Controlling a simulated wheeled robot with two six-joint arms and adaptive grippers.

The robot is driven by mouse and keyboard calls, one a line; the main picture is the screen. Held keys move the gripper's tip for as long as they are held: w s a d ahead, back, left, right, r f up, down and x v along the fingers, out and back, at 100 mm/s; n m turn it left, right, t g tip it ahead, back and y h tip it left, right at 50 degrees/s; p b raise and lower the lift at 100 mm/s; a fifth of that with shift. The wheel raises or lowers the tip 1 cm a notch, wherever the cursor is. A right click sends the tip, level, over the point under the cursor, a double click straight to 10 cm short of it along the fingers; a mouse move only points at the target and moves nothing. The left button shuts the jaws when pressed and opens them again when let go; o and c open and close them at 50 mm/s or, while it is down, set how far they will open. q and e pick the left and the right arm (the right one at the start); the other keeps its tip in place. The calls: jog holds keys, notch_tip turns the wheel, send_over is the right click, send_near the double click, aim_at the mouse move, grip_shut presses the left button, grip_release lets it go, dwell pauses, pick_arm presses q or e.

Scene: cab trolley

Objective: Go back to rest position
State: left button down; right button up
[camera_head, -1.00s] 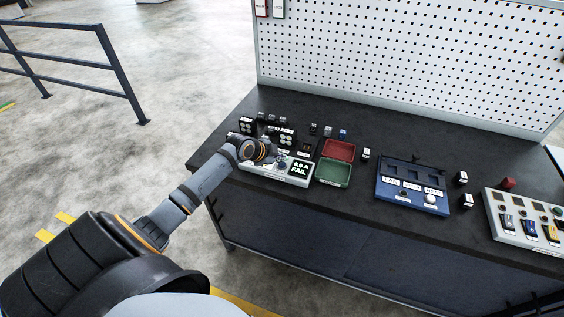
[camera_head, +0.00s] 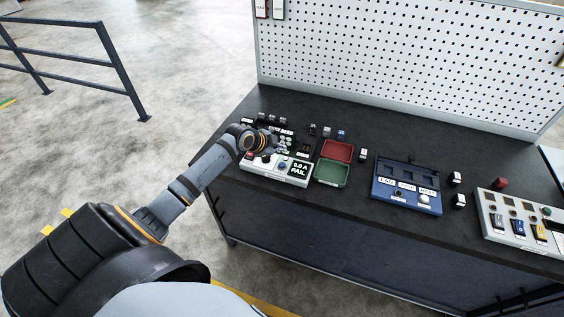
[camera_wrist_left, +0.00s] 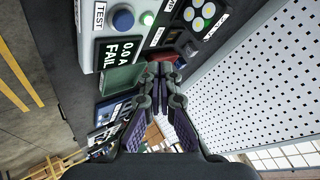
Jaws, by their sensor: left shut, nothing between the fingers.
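My left arm reaches in from the left in the head view, and its gripper (camera_head: 274,138) is above the back of the white tester (camera_head: 262,174) on the dark bench. In the left wrist view the fingers (camera_wrist_left: 160,70) are together with nothing between them. The tester's display (camera_wrist_left: 121,52) reads "0.0 A FAIL". The blue button (camera_wrist_left: 123,20) beside the "TEST" label is clear of the fingers. My right gripper is in neither view.
A red tray (camera_head: 338,150) and a green tray (camera_head: 331,174) lie right of the tester. Further right are a blue box (camera_head: 406,205) and a white switch panel (camera_head: 492,228). A pegboard (camera_head: 410,60) stands behind. Open floor and a railing (camera_head: 75,61) are at left.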

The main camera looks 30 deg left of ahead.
pick_arm(q)
jog(key=shift+f, duration=0.1)
dwell(0.6)
jog(key=shift+n+g, duration=0.5)
jog(key=shift+g, duration=0.3)
jog(key=s+d+f, duration=0.1)
jog(key=s+d, duration=0.1)
jog(key=s+d+f, duration=0.1)
jog(key=d, duration=0.1)
jog(key=s+d+f, duration=0.2)
jog(key=shift+s+f, duration=0.1)
jog(key=shift+s, duration=0.2)
jog(key=s+d+r+n+g+y, duration=0.15)
jog(key=s+d+n, duration=0.3)
jog(key=s, duration=0.65)
jog(key=s+d+n+g+y, duration=0.1)
jog(key=s+d+n+g, duration=0.3)
jog(key=s, duration=0.7)
jog(key=s+a+f+n+b, duration=0.1)
jog(key=s+a+f, duration=0.1)
jog(key=f, duration=1.4)
jog(key=s+a+f+b, duration=0.2)
jog(key=f, duration=1.4)
jog(key=s+a+f+b, duration=0.1)
jog(key=s+f, duration=1.4)
jog(key=s, duration=0.2)
jog(key=shift+a+f+g, duration=0.15)
jog(key=shift+f+g, duration=0.1)
jog(key=shift+g, duration=0.1)
